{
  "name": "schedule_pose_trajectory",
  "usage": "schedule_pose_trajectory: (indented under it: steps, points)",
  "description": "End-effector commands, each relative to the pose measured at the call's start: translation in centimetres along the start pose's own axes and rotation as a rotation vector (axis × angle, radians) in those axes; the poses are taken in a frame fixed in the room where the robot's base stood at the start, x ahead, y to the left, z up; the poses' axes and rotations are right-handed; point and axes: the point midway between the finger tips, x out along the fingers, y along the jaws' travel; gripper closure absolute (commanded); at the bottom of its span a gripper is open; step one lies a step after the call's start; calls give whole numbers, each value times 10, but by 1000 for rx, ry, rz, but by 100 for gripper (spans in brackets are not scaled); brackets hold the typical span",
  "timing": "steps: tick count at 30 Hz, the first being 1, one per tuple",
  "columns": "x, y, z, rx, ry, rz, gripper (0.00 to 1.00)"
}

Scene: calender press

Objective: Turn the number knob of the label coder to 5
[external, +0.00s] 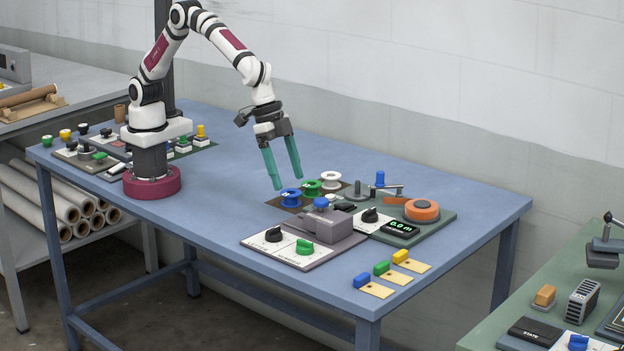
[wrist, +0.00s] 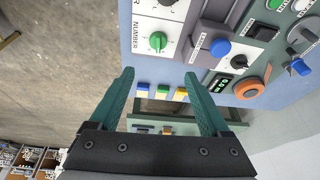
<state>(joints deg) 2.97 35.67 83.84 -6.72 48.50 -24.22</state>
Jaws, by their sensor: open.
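The label coder (external: 330,228) is a grey unit near the front of the blue table, with a blue-topped press part (external: 321,204) and a white panel. The green knob (external: 305,247) is on that panel, beside a black knob (external: 273,235). In the wrist view the green knob (wrist: 158,41) sits by the word NUMBER; the digit it points to is too small to read. My gripper (external: 284,182) is open and empty, its teal fingers above the table behind the coder. In the wrist view my gripper (wrist: 159,76) has its fingertips apart, not touching the knob.
Blue, green and white spools (external: 311,188) stand below and right of my fingers. A green unit with a display (external: 400,228) and orange disc (external: 421,210) is right of the coder. Small coloured blocks on tags (external: 381,268) lie at the front edge. The table's middle left is clear.

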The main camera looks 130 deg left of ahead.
Motion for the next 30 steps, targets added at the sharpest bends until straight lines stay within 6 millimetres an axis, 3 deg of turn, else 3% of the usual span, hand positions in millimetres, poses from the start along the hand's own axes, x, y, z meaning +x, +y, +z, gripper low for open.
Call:
schedule_pose_trajectory:
  steps: [4, 7, 15, 21, 30]
  points:
    - [-3, 7, 14, -88, 53, -9, 19]
    - [12, 7, 14, -96, 54, -10, 19]
    - [93, 6, 10, -96, 52, -9, 19]
    - [137, 5, 7, -95, 54, -9, 19]
    - [154, 5, 6, -94, 56, -9, 19]
